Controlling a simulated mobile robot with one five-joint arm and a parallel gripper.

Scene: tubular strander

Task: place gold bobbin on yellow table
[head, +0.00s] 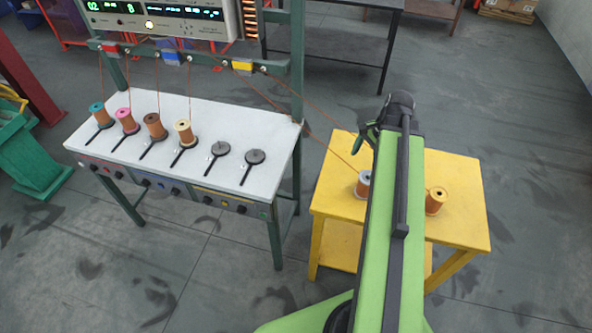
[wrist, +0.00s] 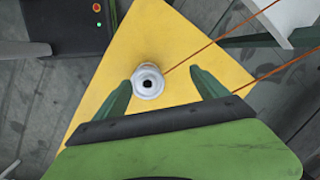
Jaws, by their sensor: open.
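The yellow table (head: 459,180) stands at the right and also fills the middle of the wrist view (wrist: 205,52). An orange-gold bobbin (head: 436,200) stands upright on it, right of my arm; it looks like the gold bobbin. A silver-grey bobbin (head: 364,187) stands on the table left of my arm, partly covered by it. My gripper (head: 368,138) is open and empty above the table's far left part. In the wrist view, the silver-grey bobbin (wrist: 148,81) shows between the open fingers (wrist: 162,88), nearer the left one. The orange-gold bobbin is not visible there.
The white bench (head: 215,110) at left holds blue, pink, brown and cream-topped bobbins (head: 184,132) and two empty dark holders (head: 255,157). Copper wires (head: 320,140) run from its overhead rail to the yellow table. A dark table (head: 330,35) stands behind. Open floor lies between bench and table.

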